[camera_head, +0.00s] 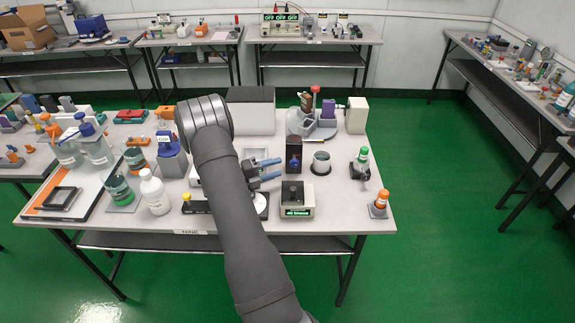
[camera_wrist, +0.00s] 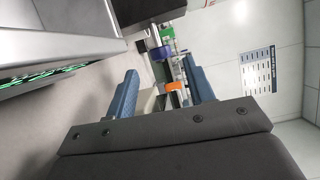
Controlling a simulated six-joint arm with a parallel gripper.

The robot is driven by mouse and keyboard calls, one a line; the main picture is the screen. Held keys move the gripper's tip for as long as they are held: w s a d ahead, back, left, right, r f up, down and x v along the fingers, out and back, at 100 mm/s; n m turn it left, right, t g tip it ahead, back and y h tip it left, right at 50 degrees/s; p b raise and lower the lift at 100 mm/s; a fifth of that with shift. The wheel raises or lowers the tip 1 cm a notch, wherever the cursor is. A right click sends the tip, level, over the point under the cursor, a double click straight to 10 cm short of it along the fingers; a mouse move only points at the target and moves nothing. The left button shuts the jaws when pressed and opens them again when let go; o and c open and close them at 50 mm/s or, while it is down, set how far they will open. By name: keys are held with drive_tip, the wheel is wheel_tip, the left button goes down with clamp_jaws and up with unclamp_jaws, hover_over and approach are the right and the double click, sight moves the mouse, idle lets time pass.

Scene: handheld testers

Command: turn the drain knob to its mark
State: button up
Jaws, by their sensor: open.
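I cannot tell for certain which part is the drain knob. A pale tester with a green-lit display (camera_head: 297,211) stands at the table's front edge, with a dark knob (camera_head: 293,192) on top. Whether it is the drain knob, and its mark, are too small to read. My gripper (camera_head: 273,170) is open and empty, to the left of the dark upright box and above and behind-left of the tester. In the wrist view its two blue fingers (camera_wrist: 160,66) stand apart with nothing gripped; part of a grey device with green lettering (camera_wrist: 40,82) shows at the left.
A green-capped item (camera_head: 361,163) and an orange-capped bottle (camera_head: 380,203) stand at the right. A white bottle (camera_head: 154,193) stands left. Bare tabletop shows at the right front.

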sight(291, 164)
drive_tip(key=shift+v, duration=2.2)
drive_tip(key=a+r+m+g+y, duration=0.3)
drive_tip(key=a+r, duration=0.3)
drive_tip(key=x, duration=1.1)
drive_tip(key=s+x, duration=0.1)
drive_tip(key=x, duration=0.5)
drive_tip(key=c, duration=0.9)
drive_tip(key=shift+f+n+h, duration=0.2)
drive_tip(key=shift+n+h, duration=0.2)
drive_tip(key=shift+h, duration=0.9)
drive_tip(key=shift+c, duration=0.2)
drive_tip(key=shift+w+n+t+h, duration=0.1)
drive_tip(key=shift+n+t+h, duration=0.2)
drive_tip(key=shift+h, duration=0.7)
